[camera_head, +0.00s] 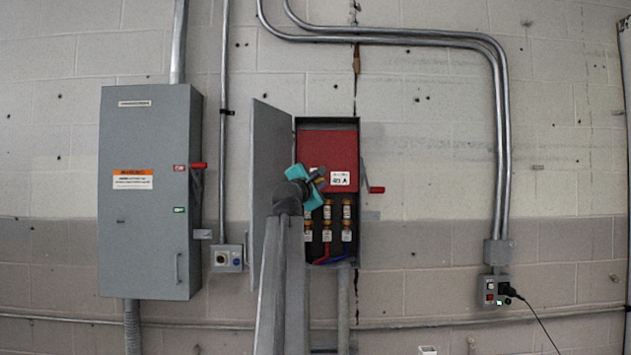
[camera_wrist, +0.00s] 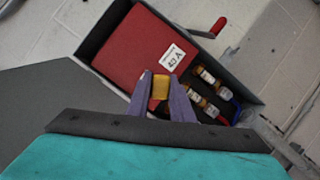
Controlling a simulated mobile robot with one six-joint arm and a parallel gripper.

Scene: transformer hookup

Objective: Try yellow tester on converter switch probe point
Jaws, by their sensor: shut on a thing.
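My gripper (camera_wrist: 161,90) is shut on a small yellow block, which looks like the yellow tester (camera_wrist: 160,84), held between the fingertips. In the head view my gripper (camera_head: 318,178) is in front of the open grey switch box (camera_head: 357,160), by the lower part of its red panel (camera_head: 327,146). The panel bears a white "40 A" label (camera_head: 340,178). Below it are fuses (camera_head: 346,209) with pale labels; the left one is partly hidden by my wrist. I cannot tell whether the tester touches anything. The probe point is not clearly seen.
The box door (camera_head: 268,180) stands open at the left of my arm. A red-tipped handle (camera_head: 376,190) sticks out on the right side. A closed grey cabinet (camera_head: 150,200) is on the wall at the left. An outlet box (camera_head: 495,290) with a plugged-in black cord is at right.

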